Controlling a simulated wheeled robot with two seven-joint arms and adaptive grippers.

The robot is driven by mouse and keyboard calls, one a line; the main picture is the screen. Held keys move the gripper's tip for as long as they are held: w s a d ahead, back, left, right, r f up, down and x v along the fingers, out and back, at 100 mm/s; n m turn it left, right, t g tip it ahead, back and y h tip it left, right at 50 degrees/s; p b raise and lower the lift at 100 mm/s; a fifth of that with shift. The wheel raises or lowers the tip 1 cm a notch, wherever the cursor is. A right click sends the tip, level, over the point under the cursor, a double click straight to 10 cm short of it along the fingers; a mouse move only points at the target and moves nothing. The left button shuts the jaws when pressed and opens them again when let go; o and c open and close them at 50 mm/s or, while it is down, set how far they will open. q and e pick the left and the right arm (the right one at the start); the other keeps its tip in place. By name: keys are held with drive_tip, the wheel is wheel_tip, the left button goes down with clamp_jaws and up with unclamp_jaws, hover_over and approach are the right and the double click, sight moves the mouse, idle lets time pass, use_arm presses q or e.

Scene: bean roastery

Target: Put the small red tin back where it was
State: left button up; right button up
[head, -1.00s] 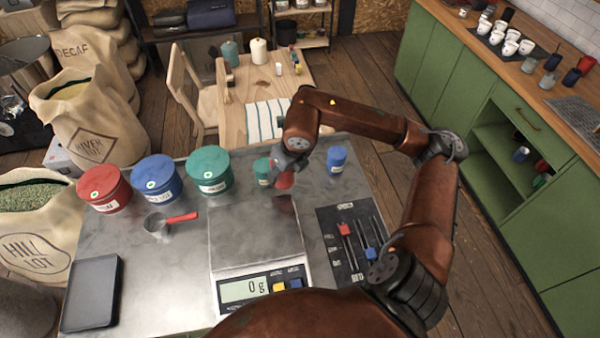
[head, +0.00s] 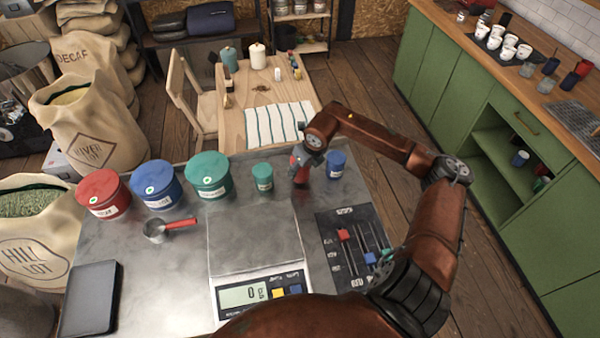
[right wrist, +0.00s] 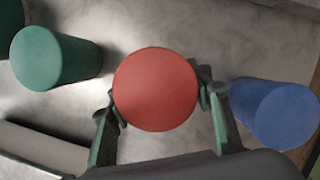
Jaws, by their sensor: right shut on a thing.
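The small red tin (head: 300,172) is held in my right gripper (head: 303,163), between a small green tin (head: 262,177) and a small blue tin (head: 337,163) at the back of the steel table. In the right wrist view the red tin (right wrist: 156,89) is seen from above, with a finger pressed on each side. The green tin (right wrist: 55,58) is at left there and the blue tin (right wrist: 274,112) at right, both apart from the fingers. I cannot tell whether the red tin touches the table. My left gripper is not in view.
Large red (head: 103,194), blue (head: 158,185) and green (head: 208,175) tins stand at the back left. A scale (head: 254,240) is in front of my right gripper. A slider panel (head: 352,250) lies to its right. A scoop (head: 168,228) and dark tray (head: 91,299) lie at left.

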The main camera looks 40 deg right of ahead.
drive_tip(key=shift+f, duration=0.9)
drive_tip(key=shift+f, duration=0.1)
drive_tip(key=o, duration=1.3)
drive_tip(key=shift+c, duration=0.2)
drive_tip(key=shift+s+r, duration=0.1)
drive_tip(key=shift+r, duration=0.45)
drive_tip(key=v, duration=1.1)
